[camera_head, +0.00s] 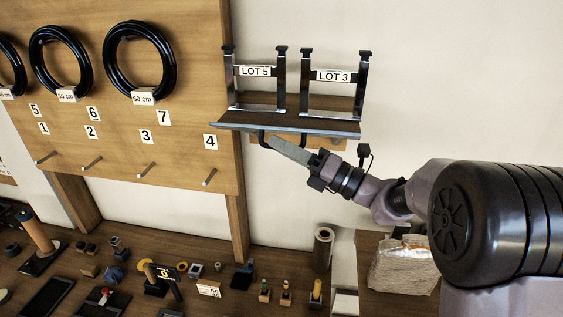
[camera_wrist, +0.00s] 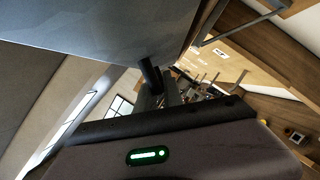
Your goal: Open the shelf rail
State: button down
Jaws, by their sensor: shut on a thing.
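The shelf rail (camera_head: 290,125) is a flat tray with a brown top and a pale metal front edge, on the wall right of the wooden board. Its grey surface (camera_wrist: 100,25) fills the upper left of the wrist view. A dark handle (camera_head: 263,139) hangs below its front edge; it also shows in the wrist view (camera_wrist: 149,74). My gripper (camera_head: 275,143) reaches up from the lower right and is shut on the handle. In the wrist view its fingers (camera_wrist: 166,90) meet at the handle. Part of the handle is hidden by the fingers.
Two metal frames labelled LOT 5 (camera_head: 255,71) and LOT 3 (camera_head: 333,76) stand on the shelf. The wooden board (camera_head: 190,100) with pegs and black coils (camera_head: 140,55) is at left. Below are a cluttered bench (camera_head: 130,250), a brown roll (camera_head: 323,248) and a wrapped stack (camera_head: 404,265).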

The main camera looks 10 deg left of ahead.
jog(key=f+n+g+b, duration=0.1)
jog(key=n+b, duration=0.1)
jog(key=f+n+g+y+b, duration=0.1)
jog(key=n+b, duration=0.2)
jog(key=w+f+n+g+y+b, duration=0.1)
jog(key=n+b, duration=0.2)
jog(key=shift+g, duration=0.3)
jog(key=shift+r+n+b, duration=0.1)
jog(key=shift+n+b, duration=0.2)
jog(key=c, duration=1.5)
grip_release()
jog(key=shift+w, duration=0.1)
jog(key=b+v, duration=0.1)
jog(key=v, duration=1.1)
jog(key=shift+d, duration=0.1)
